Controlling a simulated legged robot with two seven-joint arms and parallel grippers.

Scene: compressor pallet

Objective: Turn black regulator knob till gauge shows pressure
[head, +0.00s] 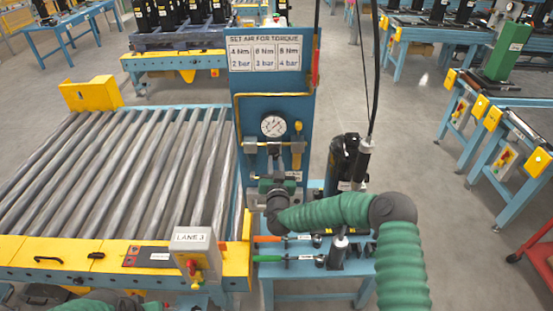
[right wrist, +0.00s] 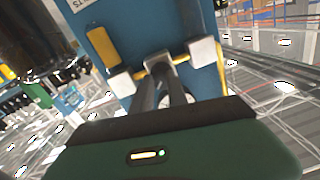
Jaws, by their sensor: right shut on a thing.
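A round white gauge (head: 273,126) sits on the upright blue panel (head: 295,105); its needle is too small to read surely. Below it are silver fittings and brass-coloured parts. My right gripper (head: 277,178) reaches the panel just below the gauge and is shut on the black regulator knob, which the gripper mostly hides. In the right wrist view the dark fingers (right wrist: 174,88) run close together toward the silver fittings (right wrist: 160,66) on the blue panel; the knob cannot be made out there. A green part of my left arm shows at the bottom left, but its gripper does not.
A sign (head: 265,54) lists torque and bar values. A roller conveyor (head: 120,170) with a lane 3 box (head: 190,255) lies left. Below the panel, a blue bench holds red- and green-handled tools (head: 290,258). A black cylinder (head: 343,158) stands right of the panel.

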